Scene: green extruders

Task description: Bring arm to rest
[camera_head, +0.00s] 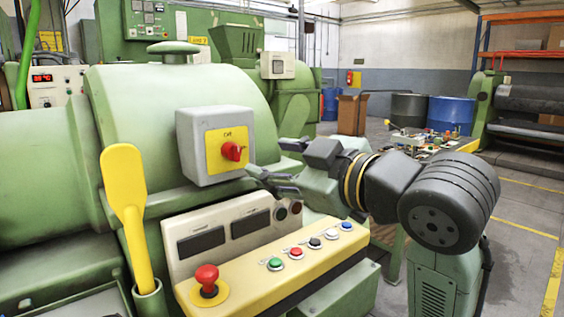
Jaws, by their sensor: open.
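My gripper (272,176) is at the middle of the view, in front of the green machine (160,110). Its fingers point left and are apart, with nothing between them. The fingertips are just right of and below the grey switch box (190,140) with a red knob (232,151) on a yellow plate. Whether they touch the box cannot be told. My arm reaches in from the right, bent, with its dark joints in front of the aisle.
Below my gripper is a control panel (180,268) with a red mushroom button (207,279) and several coloured buttons. A yellow lever (126,190) stands at left. A cluttered bench (462,146), blue drum (450,114) and another machine (484,100) are behind. Floor at right (525,215) is clear.

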